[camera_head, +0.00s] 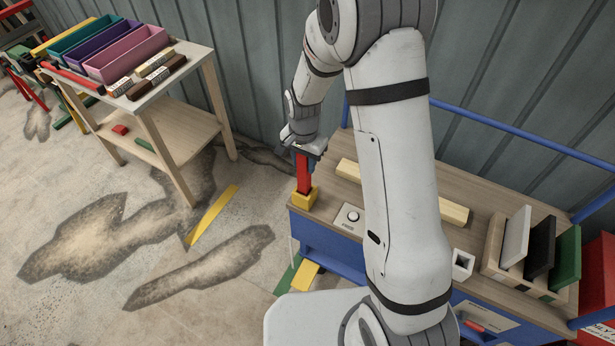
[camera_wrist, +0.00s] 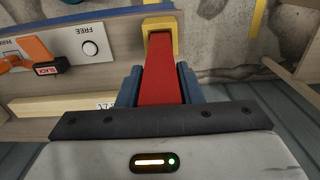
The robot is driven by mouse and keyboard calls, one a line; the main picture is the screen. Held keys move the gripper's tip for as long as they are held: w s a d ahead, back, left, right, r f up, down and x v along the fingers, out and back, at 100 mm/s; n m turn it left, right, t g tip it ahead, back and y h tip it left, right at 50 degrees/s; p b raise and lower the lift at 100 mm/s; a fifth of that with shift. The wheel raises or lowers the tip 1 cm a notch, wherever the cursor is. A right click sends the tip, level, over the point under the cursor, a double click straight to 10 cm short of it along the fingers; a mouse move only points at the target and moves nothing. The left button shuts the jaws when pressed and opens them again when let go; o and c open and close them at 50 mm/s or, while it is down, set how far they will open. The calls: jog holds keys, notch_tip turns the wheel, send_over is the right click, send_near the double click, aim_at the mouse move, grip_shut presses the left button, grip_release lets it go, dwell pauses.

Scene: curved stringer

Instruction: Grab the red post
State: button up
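The red post (camera_head: 303,172) stands upright in a yellow socket block (camera_head: 304,198) at the left corner of the bench top. In the wrist view the red post (camera_wrist: 162,75) runs from the yellow block (camera_wrist: 160,30) back between the blue fingers of my gripper (camera_wrist: 162,88). My gripper (camera_head: 307,151) is at the post's upper end in the head view. A finger lies along each side of the post, with no gap showing. The post's top end is hidden by my gripper. Its foot is still in the yellow block.
A blue rail (camera_head: 500,133) runs behind. A side table (camera_head: 185,90) stands left.

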grip_shut()
jog(key=shift+r, duration=0.15)
